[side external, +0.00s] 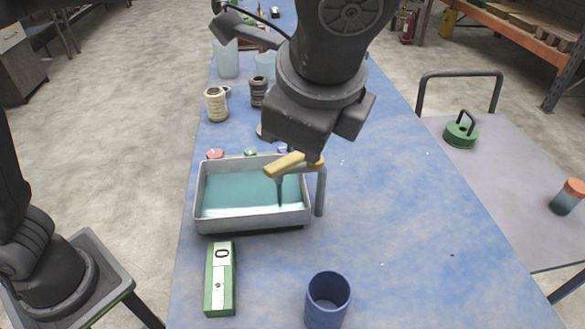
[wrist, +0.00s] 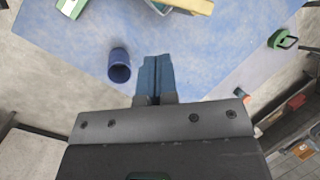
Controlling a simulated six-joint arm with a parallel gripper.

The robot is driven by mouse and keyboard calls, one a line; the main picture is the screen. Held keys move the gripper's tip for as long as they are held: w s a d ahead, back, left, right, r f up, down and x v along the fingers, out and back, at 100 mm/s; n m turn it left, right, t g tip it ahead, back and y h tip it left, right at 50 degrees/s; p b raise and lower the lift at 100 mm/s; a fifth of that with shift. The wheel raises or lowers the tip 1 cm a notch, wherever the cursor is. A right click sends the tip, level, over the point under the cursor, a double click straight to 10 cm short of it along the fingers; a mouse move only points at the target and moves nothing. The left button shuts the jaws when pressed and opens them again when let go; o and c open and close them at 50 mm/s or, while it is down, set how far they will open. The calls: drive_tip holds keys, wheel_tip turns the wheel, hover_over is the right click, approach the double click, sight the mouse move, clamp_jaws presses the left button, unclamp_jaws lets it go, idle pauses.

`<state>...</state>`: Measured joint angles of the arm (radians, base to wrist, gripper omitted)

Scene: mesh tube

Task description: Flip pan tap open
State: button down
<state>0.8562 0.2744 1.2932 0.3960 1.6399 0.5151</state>
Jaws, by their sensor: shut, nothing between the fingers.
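The pan (side external: 206,222) is a grey rectangular tray with teal liquid in it, in the middle of the side view. A grey tap post (side external: 320,195) stands at its right edge, with a thin spout (side external: 280,193) over the liquid. A yellow lever (side external: 284,165) lies across the top, partly covered by my wrist. The lever also shows at the top edge of the wrist view (wrist: 198,5). My gripper (wrist: 155,62) has blue fingers that are shut and empty. In the wrist view they appear apart from the lever; in the side view the fingertips are hidden.
A blue cup (side external: 328,302) and a green box (side external: 219,280) stand at the near end of the blue table. Several jars and spools stand behind the pan. The table right of the post is clear. A cart with a green weight (side external: 460,132) stands further right.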

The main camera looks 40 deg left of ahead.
sight(276, 164)
drive_tip(key=s+d+f+n+t+y, duration=0.1)
drive_tip(key=s+d+f+n+t, duration=0.2)
drive_tip(key=n, duration=1.1)
drive_tip(key=w+a+f, duration=0.5)
drive_tip(key=a+f, duration=0.1)
drive_tip(key=shift+w+a+f, duration=0.2)
drive_tip(key=shift+a+f, duration=0.1)
drive_tip(key=a+m+t+h, duration=0.1)
drive_tip(key=a+m, duration=0.1)
drive_tip(key=shift+a+m+h, duration=0.15)
drive_tip(key=shift+m+h, duration=0.25)
drive_tip(key=shift+a, duration=0.45)
